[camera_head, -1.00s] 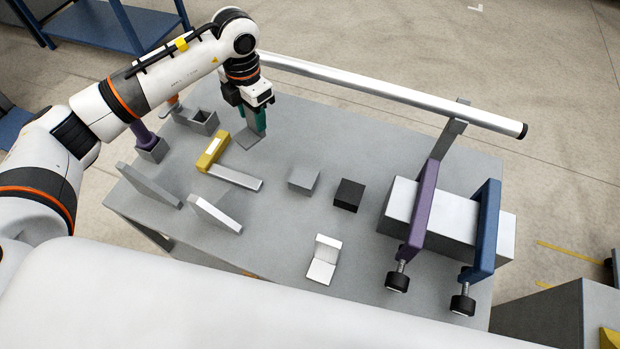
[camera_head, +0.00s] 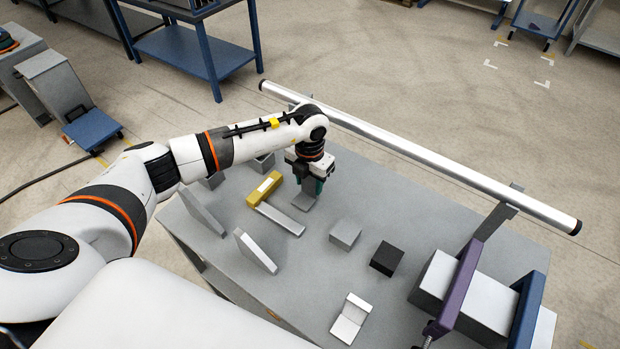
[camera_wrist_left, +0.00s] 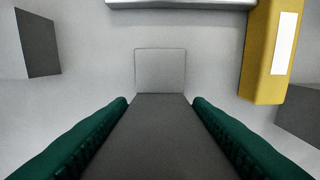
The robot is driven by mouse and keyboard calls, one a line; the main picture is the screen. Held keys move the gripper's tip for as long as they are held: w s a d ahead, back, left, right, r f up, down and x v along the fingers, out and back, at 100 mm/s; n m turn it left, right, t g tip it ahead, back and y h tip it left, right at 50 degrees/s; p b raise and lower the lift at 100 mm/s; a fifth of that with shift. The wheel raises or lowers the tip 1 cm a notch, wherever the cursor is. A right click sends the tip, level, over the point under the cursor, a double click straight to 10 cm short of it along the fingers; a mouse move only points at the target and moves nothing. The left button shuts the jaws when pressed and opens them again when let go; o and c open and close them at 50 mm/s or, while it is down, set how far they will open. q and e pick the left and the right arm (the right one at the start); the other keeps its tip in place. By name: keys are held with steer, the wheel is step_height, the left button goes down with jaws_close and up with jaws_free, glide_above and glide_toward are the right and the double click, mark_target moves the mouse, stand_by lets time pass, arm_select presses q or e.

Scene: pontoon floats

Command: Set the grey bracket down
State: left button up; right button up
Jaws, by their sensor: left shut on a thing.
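My left gripper (camera_head: 311,187) is shut on the grey bracket, its green fingers pointing down over the table. The bracket's flat foot (camera_head: 304,201) shows just below the fingertips, at or close above the tabletop; I cannot tell whether it touches. In the left wrist view the bracket's plate (camera_wrist_left: 160,130) stands between the two green fingers, with the paler foot (camera_wrist_left: 160,70) extending beyond it. The fingers hide part of the bracket in the head view. My right gripper is in neither view.
A yellow-and-silver square (camera_head: 264,190) lies close left of the bracket. A grey block (camera_head: 346,234) and a black block (camera_head: 387,258) stand to the right. A white angle piece (camera_head: 351,318) lies nearer. A long rail (camera_head: 420,155) runs along the table's far edge (camera_head: 400,189).

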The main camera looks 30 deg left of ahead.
arm_select(q)
steer(key=shift+f, duration=0.3)
steer(key=o, duration=1.1)
steer(key=shift+r, duration=0.1)
steer(key=shift+r, duration=0.2)
steer(key=shift+r+b, duration=0.25)
steer(key=shift+b, duration=0.05)
step_height(320, 180, up, 11)
steer(key=b, duration=0.3)
steer(key=shift+f, duration=0.2)
steer(key=shift+r, duration=0.35)
